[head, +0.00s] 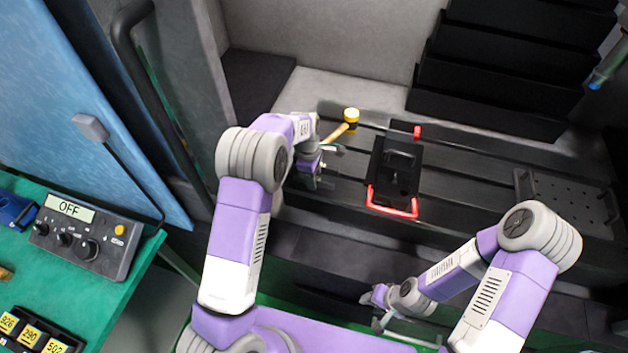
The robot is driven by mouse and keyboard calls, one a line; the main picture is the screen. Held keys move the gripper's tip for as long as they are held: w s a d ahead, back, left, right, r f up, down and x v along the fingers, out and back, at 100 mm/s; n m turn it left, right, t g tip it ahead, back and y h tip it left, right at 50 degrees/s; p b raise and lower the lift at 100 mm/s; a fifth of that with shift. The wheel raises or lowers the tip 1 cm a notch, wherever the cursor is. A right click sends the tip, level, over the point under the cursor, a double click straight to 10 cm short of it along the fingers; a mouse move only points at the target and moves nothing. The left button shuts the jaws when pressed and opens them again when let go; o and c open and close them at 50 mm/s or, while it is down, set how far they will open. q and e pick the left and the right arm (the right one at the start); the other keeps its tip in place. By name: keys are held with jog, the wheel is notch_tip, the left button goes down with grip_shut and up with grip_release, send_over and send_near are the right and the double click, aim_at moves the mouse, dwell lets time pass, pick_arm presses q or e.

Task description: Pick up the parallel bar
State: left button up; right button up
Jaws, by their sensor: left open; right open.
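I cannot clearly make out the parallel bar in the head view. A small thin pale piece (333,148) shows beside my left gripper, too small to identify. My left gripper (322,168) is open over the left part of the dark slotted machine table (470,165), just left of the black vise. I cannot tell whether anything lies between its fingers. My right gripper (377,310) is open, low in front of the machine table and away from the objects on it.
A black vise (396,172) with a red handle (392,208) stands mid-table. A perforated plate (570,200) is at the right. A control box (88,238) reading OFF sits on the green bench (30,290).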

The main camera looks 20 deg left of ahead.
pick_arm(q)
jog(key=shift+c, duration=0.5)
grip_shut()
jog(key=shift+r, duration=0.2)
